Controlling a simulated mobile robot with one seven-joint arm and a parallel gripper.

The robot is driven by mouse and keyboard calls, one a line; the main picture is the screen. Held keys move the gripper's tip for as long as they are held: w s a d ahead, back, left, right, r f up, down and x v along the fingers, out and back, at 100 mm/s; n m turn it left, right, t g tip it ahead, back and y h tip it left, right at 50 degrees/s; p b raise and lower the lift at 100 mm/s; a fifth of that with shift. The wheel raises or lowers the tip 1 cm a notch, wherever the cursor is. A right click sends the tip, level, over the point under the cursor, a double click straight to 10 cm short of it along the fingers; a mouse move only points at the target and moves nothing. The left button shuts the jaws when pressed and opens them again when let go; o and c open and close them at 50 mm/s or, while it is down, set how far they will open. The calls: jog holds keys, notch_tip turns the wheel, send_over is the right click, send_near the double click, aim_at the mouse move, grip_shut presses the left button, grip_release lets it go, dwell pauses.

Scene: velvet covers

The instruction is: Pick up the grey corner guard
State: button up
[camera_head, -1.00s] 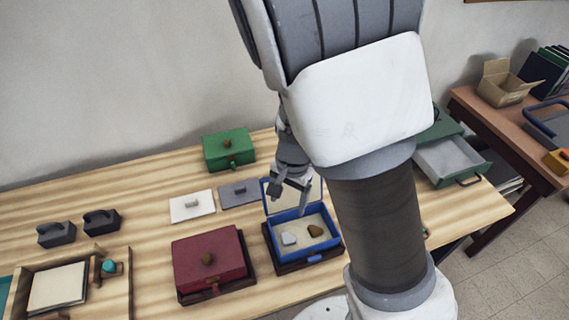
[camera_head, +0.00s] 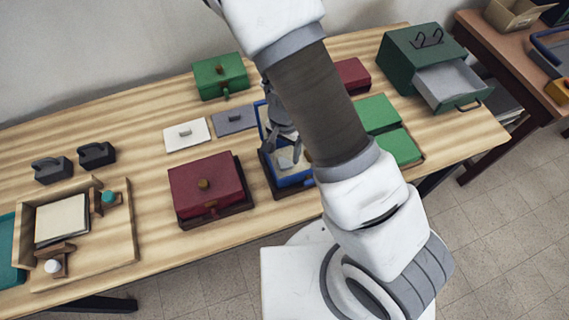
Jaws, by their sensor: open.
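The open blue box (camera_head: 292,181) stands on a dark base on the table, with its lid raised at the back. Inside it, a small light grey piece (camera_head: 286,161) shows, which looks like the grey corner guard; its exact shape is hard to make out. My gripper (camera_head: 288,147) points down into the blue box, close above the grey piece. It is open, and I cannot tell whether its fingers touch the piece. My arm and gripper hide the right part of the box and the brown piece in it.
A dark red lidded box (camera_head: 205,188) stands just left of the blue box. A white plate (camera_head: 187,135) and a grey plate (camera_head: 234,119) lie behind. A green box (camera_head: 220,76) stands further back. Right of my arm are an open green case (camera_head: 378,114) and a green drawer cabinet (camera_head: 418,58).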

aim_at(285, 162)
notch_tip(285, 162, down, 5)
jog(key=shift+w+d+f+b, duration=0.1)
jog(key=shift+w+b, duration=0.05)
jog(key=shift+b, duration=0.25)
